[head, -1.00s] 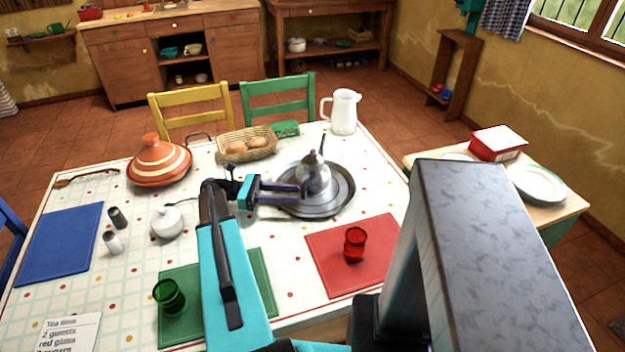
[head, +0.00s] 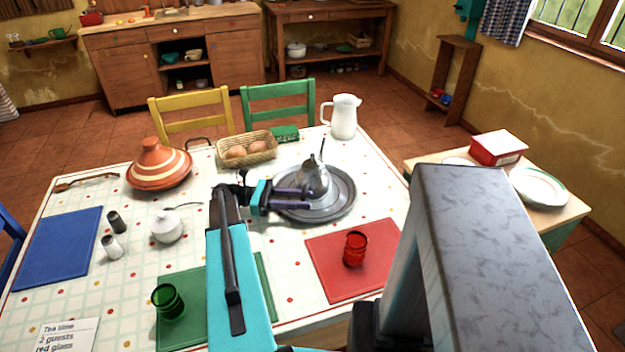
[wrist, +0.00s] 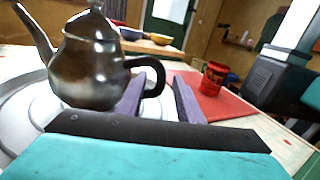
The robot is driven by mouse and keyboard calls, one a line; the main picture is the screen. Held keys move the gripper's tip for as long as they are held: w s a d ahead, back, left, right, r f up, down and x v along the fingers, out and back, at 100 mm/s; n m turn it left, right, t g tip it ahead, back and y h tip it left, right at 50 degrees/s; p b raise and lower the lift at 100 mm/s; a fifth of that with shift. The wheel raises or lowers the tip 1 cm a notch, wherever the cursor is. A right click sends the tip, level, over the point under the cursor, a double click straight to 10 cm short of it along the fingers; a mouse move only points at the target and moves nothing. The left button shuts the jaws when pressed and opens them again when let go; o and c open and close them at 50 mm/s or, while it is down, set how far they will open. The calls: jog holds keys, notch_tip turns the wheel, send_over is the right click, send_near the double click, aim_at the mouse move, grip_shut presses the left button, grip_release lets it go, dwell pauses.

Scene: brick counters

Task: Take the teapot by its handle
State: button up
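The shiny metal teapot (head: 314,178) stands on the round metal tray (head: 343,205) near the table's far right side. In the wrist view the teapot (wrist: 90,65) fills the left part, its spout to the left and its dark curved handle (wrist: 160,72) to the right. My gripper (head: 306,197) is at the teapot's near left side in the head view. In the wrist view my gripper (wrist: 160,80) is open. The handle's outer curve shows between the two purple fingers, with the left finger overlapping the handle's opening. I cannot tell whether either finger touches it.
A red glass (head: 355,249) stands on a red mat (head: 322,273) to the right of my arm. A bread basket (head: 268,148) and a white pitcher (head: 343,118) stand beyond the tray. A white sugar bowl (head: 167,228) and a tagine (head: 158,165) are to the left.

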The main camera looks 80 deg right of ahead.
jog(key=shift+s+p, duration=0.4)
jog(key=shift+s, duration=1.8)
jog(key=shift+c, duration=0.4)
grip_shut()
jog(key=shift+f, duration=0.15)
